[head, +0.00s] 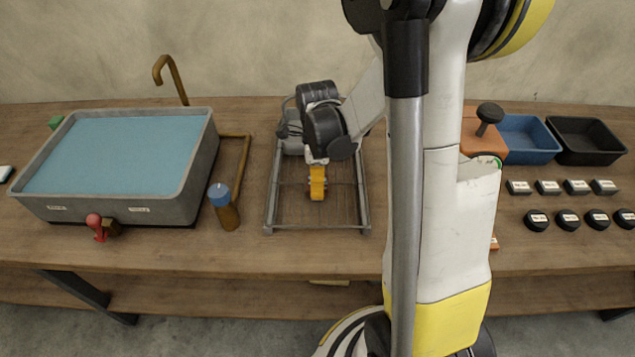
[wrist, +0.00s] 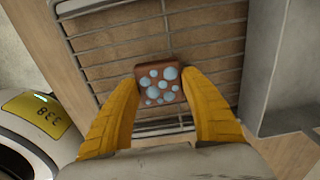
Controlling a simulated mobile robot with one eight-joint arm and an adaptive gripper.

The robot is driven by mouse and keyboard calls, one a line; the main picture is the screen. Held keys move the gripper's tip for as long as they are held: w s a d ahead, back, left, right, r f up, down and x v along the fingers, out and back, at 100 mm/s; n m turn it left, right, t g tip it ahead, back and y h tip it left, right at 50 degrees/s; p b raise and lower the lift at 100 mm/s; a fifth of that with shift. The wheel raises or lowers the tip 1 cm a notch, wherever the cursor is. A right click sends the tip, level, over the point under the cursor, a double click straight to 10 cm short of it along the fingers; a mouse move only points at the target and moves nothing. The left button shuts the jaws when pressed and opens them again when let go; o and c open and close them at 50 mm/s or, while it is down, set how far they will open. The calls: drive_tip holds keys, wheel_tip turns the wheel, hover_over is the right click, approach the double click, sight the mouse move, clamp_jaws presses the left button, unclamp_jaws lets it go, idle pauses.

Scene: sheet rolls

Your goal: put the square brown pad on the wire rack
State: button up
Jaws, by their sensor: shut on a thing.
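The square brown pad (wrist: 158,86) has pale blue round spots on its visible face. It sits between the two yellow fingers of my gripper (head: 317,184), which are shut on it. In the head view the fingers hide the pad. The wire rack (head: 318,228) is a grey metal frame with thin bars on the table, and its bars also show in the wrist view (wrist: 76,47). My gripper points down over the rack's inner area, with the pad over its bars. I cannot tell whether the pad touches the bars.
A grey basin (head: 199,150) with a blue surface stands at the left. A blue-topped brown bottle-like thing (head: 225,208) stands between basin and rack. A red-knobbed tool (head: 97,226) is by the basin's front. Blue (head: 530,153) and black (head: 590,157) trays and several small black pieces lie at the right.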

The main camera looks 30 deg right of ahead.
drive_tip(key=o, duration=1.2)
drive_tip(key=shift+f, duration=0.1)
wheel_tip(320, 180, up, 12)
drive_tip(key=p, duration=0.5)
drive_tip(key=shift+s+a+r+n+t, duration=1.2)
drive_tip(key=shift+s+a+r+n, duration=0.75)
drive_tip(key=shift+n, duration=2.2)
drive_tip(key=shift+s+a+r+n+t, duration=1.5)
drive_tip(key=shift+a+n, duration=0.85)
drive_tip(key=shift+n, duration=1.75)
drive_tip(key=shift+s+a+r+n+t, duration=0.9)
drive_tip(key=shift+s+a+r+n, duration=0.95)
drive_tip(key=shift+n, duration=2.3)
drive_tip(key=shift+w+a+r, duration=0.1)
drive_tip(key=shift+w+a, duration=0.2)
